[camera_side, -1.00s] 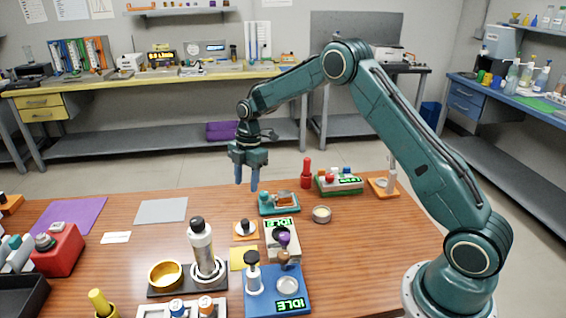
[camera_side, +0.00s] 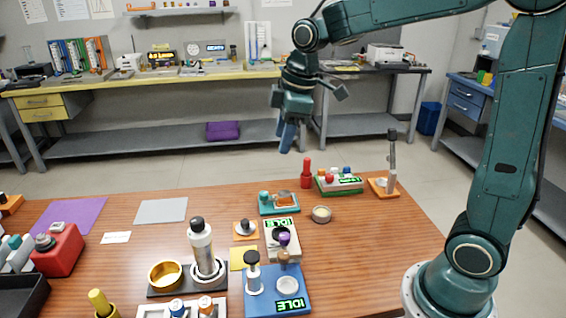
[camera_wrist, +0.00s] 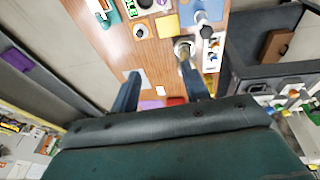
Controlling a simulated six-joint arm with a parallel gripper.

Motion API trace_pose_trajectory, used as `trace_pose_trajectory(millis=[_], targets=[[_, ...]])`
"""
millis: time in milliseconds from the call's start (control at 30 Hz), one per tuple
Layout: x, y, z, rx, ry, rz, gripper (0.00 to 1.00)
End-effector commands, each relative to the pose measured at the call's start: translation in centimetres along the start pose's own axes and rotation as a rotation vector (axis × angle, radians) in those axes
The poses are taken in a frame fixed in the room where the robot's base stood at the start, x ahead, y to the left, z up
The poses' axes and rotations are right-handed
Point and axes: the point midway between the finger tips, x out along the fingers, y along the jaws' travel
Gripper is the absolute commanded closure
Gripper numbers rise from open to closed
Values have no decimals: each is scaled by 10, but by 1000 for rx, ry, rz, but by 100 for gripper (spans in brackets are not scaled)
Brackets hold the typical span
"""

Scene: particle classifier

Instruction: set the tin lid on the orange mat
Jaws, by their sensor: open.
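The tin lid (camera_side: 245,226), a small pale disc with a dark knob, rests on the orange mat (camera_side: 236,237) in the middle of the table. In the wrist view the lid (camera_wrist: 139,31) also lies on the orange mat (camera_wrist: 148,36), near the top. An open round tin (camera_side: 321,214) with pale contents stands to the right in the side view. My gripper (camera_side: 286,138) is open and empty, high above the table's far edge and tilted. Its two fingers (camera_wrist: 160,88) also show apart in the wrist view, with nothing between them.
A yellow mat (camera_side: 243,258) lies in front of the orange mat. A scale (camera_side: 282,238) and a teal tray (camera_side: 279,203) stand close by. A tall bottle (camera_side: 201,246) stands to the left. A grey mat (camera_side: 161,211) lies bare at the back left.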

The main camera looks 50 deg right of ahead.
Motion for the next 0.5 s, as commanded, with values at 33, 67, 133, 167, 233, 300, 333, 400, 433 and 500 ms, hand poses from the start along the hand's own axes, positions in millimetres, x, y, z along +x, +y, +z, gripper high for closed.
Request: trace_pose_trajectory(millis=[33,67,133,167,233,300,333,400,433,500], targets=[[-10,-10,6,36,10,15,54],[-15,-15,10,61,14,22,54],[-25,-27,18,118,26,37,54],[-29,-32,22,142,30,42,54],[-37,-44,31,198,44,57,54],[-45,-56,41,255,57,70,54],[-48,-62,45,279,64,76,54],[-53,-74,55,336,79,88,54],[-55,-79,60,359,86,92,54],[-59,-90,70,416,103,103,54]])
